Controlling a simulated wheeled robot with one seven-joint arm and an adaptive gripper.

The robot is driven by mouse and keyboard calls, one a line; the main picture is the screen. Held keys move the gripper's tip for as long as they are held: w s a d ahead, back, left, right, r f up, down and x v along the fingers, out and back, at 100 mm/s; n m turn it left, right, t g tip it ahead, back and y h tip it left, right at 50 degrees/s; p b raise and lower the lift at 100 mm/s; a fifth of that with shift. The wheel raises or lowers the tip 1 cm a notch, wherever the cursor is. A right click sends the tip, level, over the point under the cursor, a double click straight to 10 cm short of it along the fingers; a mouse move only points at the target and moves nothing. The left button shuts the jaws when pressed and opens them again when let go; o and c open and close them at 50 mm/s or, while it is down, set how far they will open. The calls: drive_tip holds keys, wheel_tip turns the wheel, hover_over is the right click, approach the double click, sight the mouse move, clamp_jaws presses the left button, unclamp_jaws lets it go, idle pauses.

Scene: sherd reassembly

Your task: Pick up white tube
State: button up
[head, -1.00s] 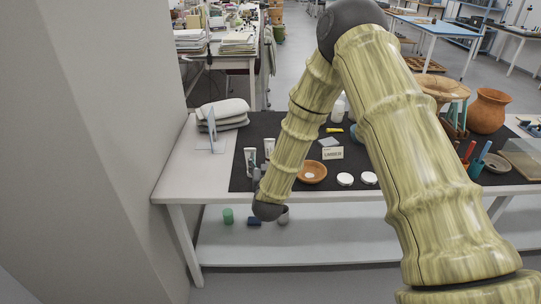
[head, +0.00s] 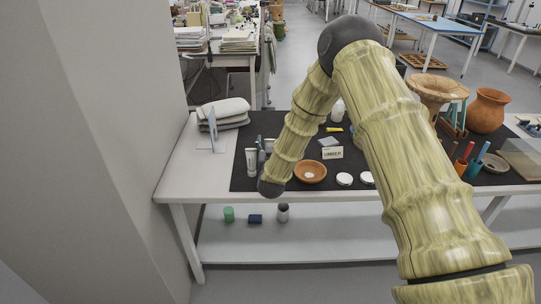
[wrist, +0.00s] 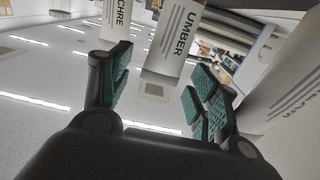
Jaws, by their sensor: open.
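Several white tubes show in the wrist view. One lettered UMBER (wrist: 172,45) stands ahead of and partly between my gripper's fingers. Another, lettered OCHRE (wrist: 117,20), is to its left. A third white tube (wrist: 275,90) is close on the right, its lettering cut off. My gripper (wrist: 158,66) is open, with teal pads on both sides, and holds nothing. In the head view one white tube (head: 251,162) stands at the left of the dark mat, and another (head: 269,146) is partly behind my arm. My gripper is mostly hidden there.
A terracotta dish (head: 310,171) and white round lids (head: 344,179) are to the right. Folded cloths (head: 222,112) and a clear upright stand (head: 212,135) are at the left.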

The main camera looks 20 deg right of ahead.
drive_tip(key=shift+x, duration=0.95)
drive_tip(key=c, duration=1)
drive_tip(key=shift+c, duration=0.2)
drive_tip(key=shift+r, duration=0.15)
drive_tip(key=shift+r, duration=0.55)
drive_tip(key=shift+s+r+b, duration=0.25)
drive_tip(key=shift+r, duration=0.25)
drive_tip(key=shift+s+r+b, duration=0.25)
drive_tip(key=shift+r, duration=0.3)
drive_tip(key=s+r+b, duration=0.1)
drive_tip(key=s+b, duration=0.1)
drive_tip(key=s, duration=1.3)
drive_tip(key=shift+d+r, duration=0.2)
drive_tip(key=shift+r, duration=0.05)
